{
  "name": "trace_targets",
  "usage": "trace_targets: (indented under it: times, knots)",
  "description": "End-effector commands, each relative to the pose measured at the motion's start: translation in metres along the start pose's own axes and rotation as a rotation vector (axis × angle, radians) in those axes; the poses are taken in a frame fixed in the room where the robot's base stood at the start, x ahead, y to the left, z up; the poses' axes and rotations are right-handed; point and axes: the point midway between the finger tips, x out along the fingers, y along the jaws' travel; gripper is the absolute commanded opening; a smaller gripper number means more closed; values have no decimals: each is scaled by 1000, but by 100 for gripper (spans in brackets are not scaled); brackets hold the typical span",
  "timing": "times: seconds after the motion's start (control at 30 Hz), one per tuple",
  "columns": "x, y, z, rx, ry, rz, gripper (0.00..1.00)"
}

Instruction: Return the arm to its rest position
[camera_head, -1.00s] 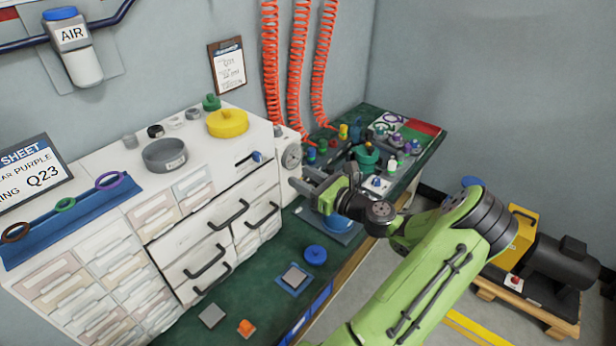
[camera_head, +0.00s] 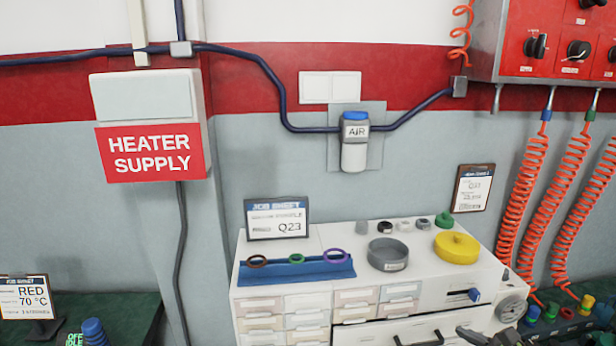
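My gripper (camera_head: 488,337) shows only as a dark piece at the bottom edge, right of centre, in front of the white drawer cabinet (camera_head: 272,312). The rest of it and nearly all of my arm are out of the picture. I cannot tell whether its fingers are open or shut, or whether they hold anything.
On the cabinet stand a grey ring (camera_head: 388,254), a yellow disc (camera_head: 457,247) and a blue rack (camera_head: 296,270) with coloured rings. Red coiled hoses (camera_head: 523,195) hang at the right. A job sheet (camera_head: 277,219) stands at the cabinet's back left.

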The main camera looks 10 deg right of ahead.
Motion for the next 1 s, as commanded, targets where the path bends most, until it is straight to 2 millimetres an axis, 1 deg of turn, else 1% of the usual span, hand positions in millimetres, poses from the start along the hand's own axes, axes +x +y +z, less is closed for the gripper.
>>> trace_targets:
  times: [0.03,0.07,0.1,0.17,0.2,0.27,0.3,0.37,0.4,0.47,0.5,0.57,0.6,0.7,0.73,0.83,0.9,1.0]
  knots:
    - [18,25,25,-172,62,134,45]
    - [24,40,34,-276,97,209,45]
    - [31,59,46,-415,136,304,45]
    - [34,86,65,-625,184,438,45]
    - [33,101,77,-763,210,518,45]
    - [27,122,96,-969,238,628,45]
    - [20,135,108,-1105,250,694,45]
    - [8,152,128,-1301,262,779,45]
    - [-2,162,141,-1430,263,826,45]
    - [-20,175,160,-1615,258,884,45]
    - [-33,184,171,-1732,250,916,45]
    - [-55,195,187,-1903,227,948,45]
    - [-70,202,195,-2008,205,962,45]
    - [-103,215,208,-2218,139,973,45]
    - [-111,217,209,-2263,120,973,45]
    - [-128,222,211,-2365,67,969,45]
    - [-133,224,210,-2393,49,969,45]
    - [-134,224,210,-2400,46,972,45]
